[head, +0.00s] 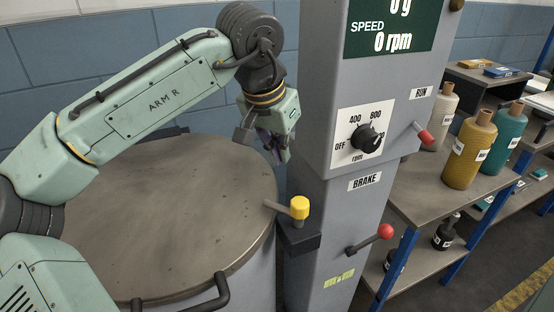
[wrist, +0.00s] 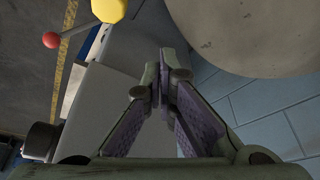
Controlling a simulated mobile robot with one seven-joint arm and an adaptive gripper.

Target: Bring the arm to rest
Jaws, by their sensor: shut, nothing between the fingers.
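My arm reaches in from the left in the head view, over a closed round metal lid (head: 150,220). My gripper (head: 284,156) hangs at the arm's end, between the lid's far right edge and the grey machine column (head: 320,90). In the wrist view my gripper (wrist: 172,55) has its fingertips together, with nothing between them. The fingers touch neither the lid nor the yellow knob as far as I can see.
A bench (head: 415,195) with several yarn cones stands at the right. A black handle (head: 205,300) sits at the lid's front.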

